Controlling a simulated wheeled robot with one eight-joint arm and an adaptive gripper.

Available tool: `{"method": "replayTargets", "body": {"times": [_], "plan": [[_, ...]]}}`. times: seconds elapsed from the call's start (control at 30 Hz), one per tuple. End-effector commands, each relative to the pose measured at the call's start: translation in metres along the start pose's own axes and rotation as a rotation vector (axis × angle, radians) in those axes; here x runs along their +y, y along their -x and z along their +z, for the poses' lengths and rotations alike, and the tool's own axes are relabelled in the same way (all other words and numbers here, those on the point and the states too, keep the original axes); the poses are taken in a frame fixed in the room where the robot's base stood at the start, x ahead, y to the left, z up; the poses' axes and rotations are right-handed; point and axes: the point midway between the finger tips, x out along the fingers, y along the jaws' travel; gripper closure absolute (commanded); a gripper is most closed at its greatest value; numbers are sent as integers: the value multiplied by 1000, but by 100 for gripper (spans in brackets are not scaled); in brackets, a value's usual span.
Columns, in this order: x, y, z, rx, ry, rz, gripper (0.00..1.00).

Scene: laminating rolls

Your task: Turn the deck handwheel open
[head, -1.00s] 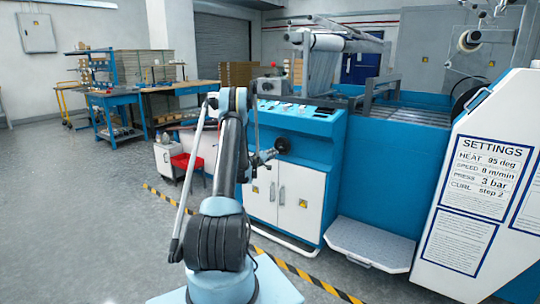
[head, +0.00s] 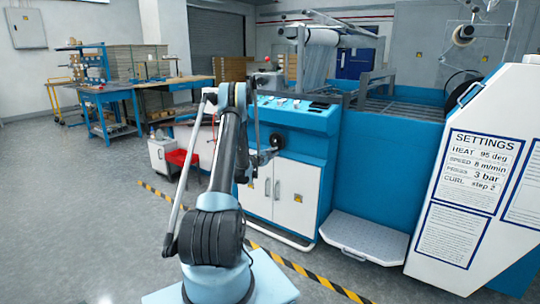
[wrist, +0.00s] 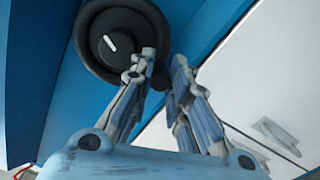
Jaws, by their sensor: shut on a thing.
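The deck handwheel is a round black wheel (wrist: 88,30) with a white mark on its hub, mounted on the blue front of the machine. In the wrist view the mark slants from upper left to lower right. In the head view the wheel (head: 277,141) is small, on the front of the blue and white cabinet. My gripper (wrist: 165,62) is at the wheel's lower right edge, one finger on each side of the black rim, shut on it. The exact contact is partly hidden behind the fingers. In the head view my gripper is small and partly hidden by my arm.
White cabinet doors (head: 289,193) lie below the wheel. A grey step (head: 365,238) stands to the right, near the white settings panel (head: 470,170). A red bin (head: 183,160) is left of my arm. Grey floor at left is open.

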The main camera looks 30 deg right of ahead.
Motion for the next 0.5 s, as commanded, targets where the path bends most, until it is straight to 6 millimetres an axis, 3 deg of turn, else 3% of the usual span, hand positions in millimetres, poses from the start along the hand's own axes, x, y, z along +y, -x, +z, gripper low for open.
{"method": "replayTargets", "body": {"times": [0.5], "plan": [[-2,0,15,-4,251,-3,100]]}}
